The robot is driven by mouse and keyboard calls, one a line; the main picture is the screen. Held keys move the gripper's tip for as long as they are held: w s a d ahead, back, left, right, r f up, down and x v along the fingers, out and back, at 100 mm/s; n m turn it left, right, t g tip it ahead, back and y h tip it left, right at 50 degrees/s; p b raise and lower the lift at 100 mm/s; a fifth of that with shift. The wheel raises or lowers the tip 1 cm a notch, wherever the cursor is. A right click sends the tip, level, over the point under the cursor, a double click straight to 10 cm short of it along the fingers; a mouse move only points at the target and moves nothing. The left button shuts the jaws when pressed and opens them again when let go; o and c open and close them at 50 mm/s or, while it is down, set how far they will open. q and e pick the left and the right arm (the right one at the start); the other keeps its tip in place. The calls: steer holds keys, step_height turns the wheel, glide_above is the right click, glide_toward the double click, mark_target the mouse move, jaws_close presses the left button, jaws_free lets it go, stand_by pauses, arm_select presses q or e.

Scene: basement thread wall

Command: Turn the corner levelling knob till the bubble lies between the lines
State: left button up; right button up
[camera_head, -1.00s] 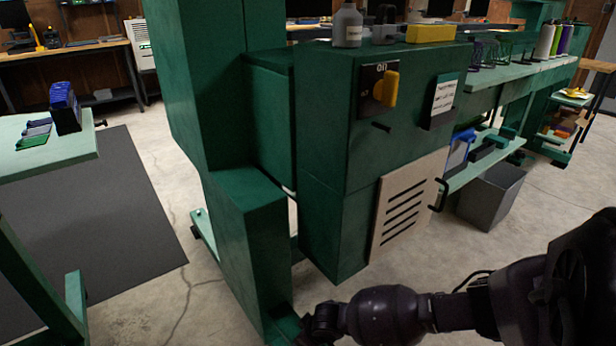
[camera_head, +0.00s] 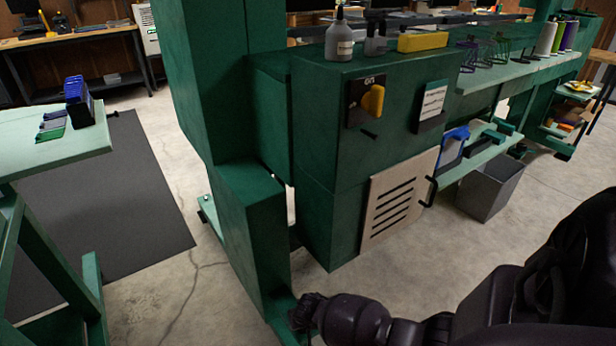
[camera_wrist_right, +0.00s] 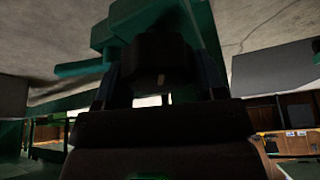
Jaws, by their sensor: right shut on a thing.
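In the right wrist view a dark round knob (camera_wrist_right: 160,62) with a small pale mark sits under a green part of the machine. My right gripper (camera_wrist_right: 160,82) is shut on this knob, with a finger at each side of it. In the head view my right arm reaches low to the foot of the green machine (camera_head: 255,215); the knob cannot be made out there. No bubble or level lines can be made out in either view. My left gripper is not in view.
The machine's front carries a yellow switch (camera_head: 373,100), a white label (camera_head: 433,99) and a slotted panel (camera_head: 396,203). A grey bin (camera_head: 490,190) stands at the right. A green table (camera_head: 30,150) is at the left.

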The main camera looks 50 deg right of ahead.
steer(key=m, duration=0.2)
steer(key=m+g+h, duration=0.1)
steer(key=m, duration=0.1)
steer(key=shift+s+a+m+p, duration=0.1)
steer(key=shift+a+m+p, duration=0.05)
steer(key=shift+m+p, duration=0.2)
steer(key=m+g, duration=0.1)
steer(key=m, duration=0.2)
steer(key=shift+s+f+m+g+h, duration=0.1)
steer(key=shift+f+m+g+h, duration=0.15)
steer(key=shift+g+h, duration=0.15)
steer(key=shift+m, duration=0.7)
steer(key=shift+r+m+g+b, duration=0.1)
steer(key=shift+m+g+b, duration=0.35)
steer(key=shift+m, duration=0.25)
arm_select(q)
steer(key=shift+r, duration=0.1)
arm_select(e)
steer(key=shift+m, duration=0.4)
steer(key=o, duration=0.6)
steer(key=shift+d, duration=0.2)
